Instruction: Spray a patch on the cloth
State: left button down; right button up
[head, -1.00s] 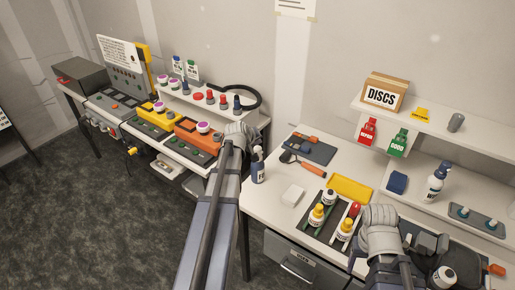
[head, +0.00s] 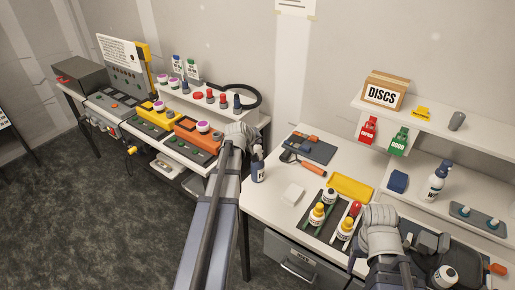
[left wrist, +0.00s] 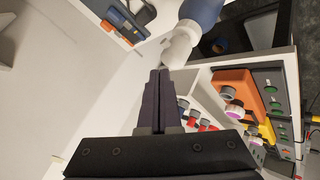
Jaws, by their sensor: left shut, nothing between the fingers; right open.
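A blue spray bottle (head: 258,170) with a white head stands upright at the left edge of the white bench. In the left wrist view its white head (left wrist: 180,45) is just beyond my left fingertips; I cannot tell whether they touch. My left gripper (left wrist: 158,74) is shut and empty; in the head view its fingers are mostly hidden at my wrist. A small white folded piece (head: 292,195), possibly the cloth, lies flat on the bench right of the bottle. A blue folded piece (head: 397,181) lies further right. My right gripper (head: 428,243) is open over the bench's right part.
A dark rack (head: 313,232) holds several small bottles, with a yellow tray (head: 350,186) behind it. A dark mat (head: 312,149) with tools lies at the back. A white pump bottle (head: 436,183) stands at right. A control-panel bench (head: 187,155) stands left.

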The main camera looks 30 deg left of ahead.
aim_at(257, 148)
pick_arm(q)
jog(key=shift+f+b, duration=0.55)
jog(key=shift+f, duration=0.15)
dwell(0.7)
jog(key=shift+r, duration=0.1)
jog(key=shift+r+p, duration=1)
jog(key=shift+p, duration=0.05)
notch_tip(257, 148, up, 6)
jog(key=p, duration=0.6)
dwell(2.2)
notch_tip(257, 148, down, 6)
jog(key=b, duration=0.6)
dwell(0.7)
dwell(0.8)
